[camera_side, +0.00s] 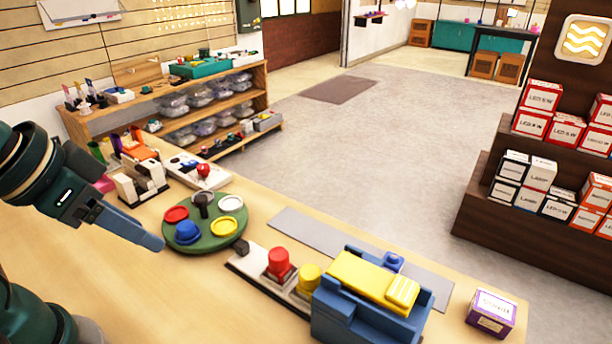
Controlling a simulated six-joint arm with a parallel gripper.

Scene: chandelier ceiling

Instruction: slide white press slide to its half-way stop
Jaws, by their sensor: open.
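A white block-shaped piece (140,181) with dark gaps stands at the left of the table; it may be the white press slide, but its stop cannot be made out. My gripper (150,238) reaches in from the left, in front of this piece and apart from it. Its fingers overlap in this view; it is open, with nothing seen between them. A blue press-like block (338,312) with a yellow slab (362,277) on top stands at the front right, well away from my gripper.
A green round tray (208,240) with coloured discs is right of my gripper. A purple-white box (491,313) stands far right. Bare wood lies below my gripper.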

